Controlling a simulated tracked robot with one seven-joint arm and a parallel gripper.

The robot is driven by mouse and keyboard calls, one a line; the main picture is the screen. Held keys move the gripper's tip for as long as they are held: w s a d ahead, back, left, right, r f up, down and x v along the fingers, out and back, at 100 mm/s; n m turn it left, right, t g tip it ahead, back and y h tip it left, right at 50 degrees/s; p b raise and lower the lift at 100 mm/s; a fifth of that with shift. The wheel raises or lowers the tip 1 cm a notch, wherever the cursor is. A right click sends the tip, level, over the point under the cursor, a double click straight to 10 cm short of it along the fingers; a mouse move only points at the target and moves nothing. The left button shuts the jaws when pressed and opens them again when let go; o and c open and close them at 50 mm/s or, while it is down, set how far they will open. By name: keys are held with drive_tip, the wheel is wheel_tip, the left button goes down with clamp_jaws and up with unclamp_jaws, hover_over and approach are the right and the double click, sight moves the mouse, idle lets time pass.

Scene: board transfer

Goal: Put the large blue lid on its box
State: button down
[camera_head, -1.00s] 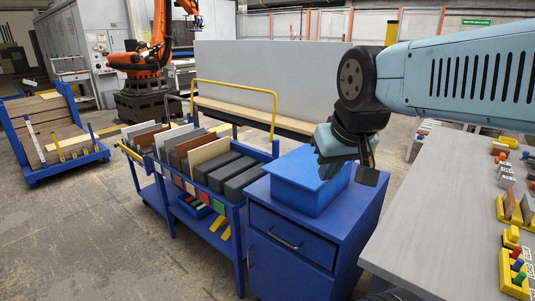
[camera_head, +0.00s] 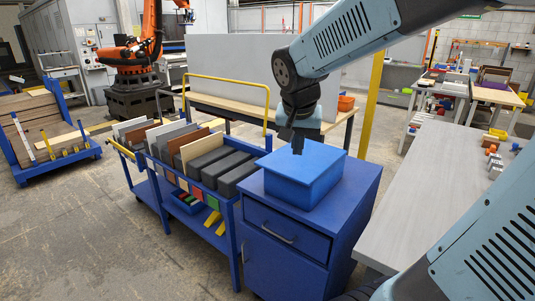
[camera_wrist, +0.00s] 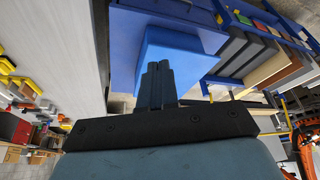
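The large blue lid (camera_head: 312,160) lies flat on top of the blue box (camera_head: 318,192), which stands on a blue cabinet. The lid's top also fills the middle of the wrist view (camera_wrist: 188,50). My gripper (camera_head: 297,151) points down over the lid's back left part. In the wrist view my gripper's two dark fingers (camera_wrist: 158,68) are close together, with no object visible between them. I cannot tell whether the fingertips touch the lid.
The blue cabinet (camera_head: 283,255) has a drawer and a door. A blue cart (camera_head: 237,210) with several upright boards and dark blocks stands left of it. A grey table (camera_head: 415,190) is close on the right. A grey panel (camera_head: 230,68) stands behind.

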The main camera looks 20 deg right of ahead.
sight(280, 171)
drive_tip(key=w+a+f+m+g+h, duration=0.1)
drive_tip(key=w+f+m, duration=0.2)
drive_tip(key=w+f, duration=0.3)
drive_tip(key=w+a+f+m+h, duration=0.1)
drive_tip(key=w+a+f+m, duration=0.15)
drive_tip(key=w, duration=0.55)
drive_tip(key=shift+s+x, duration=0.1)
drive_tip(key=shift+x, duration=1.95)
drive_tip(key=shift+s+x, duration=0.15)
drive_tip(key=shift+x, duration=1.85)
drive_tip(key=shift+w+d+f, duration=0.1)
drive_tip(key=shift+w+d, duration=0.6)
drive_tip(key=shift+d, duration=0.2)
drive_tip(key=shift+w+d+f, duration=0.1)
drive_tip(key=shift+w+d, duration=0.55)
drive_tip(key=shift+d, duration=0.25)
drive_tip(key=shift+w+d, duration=0.1)
drive_tip(key=shift+s+a, duration=0.75)
drive_tip(key=shift+a, duration=0.25)
wheel_tip(280, 171, up, 7)
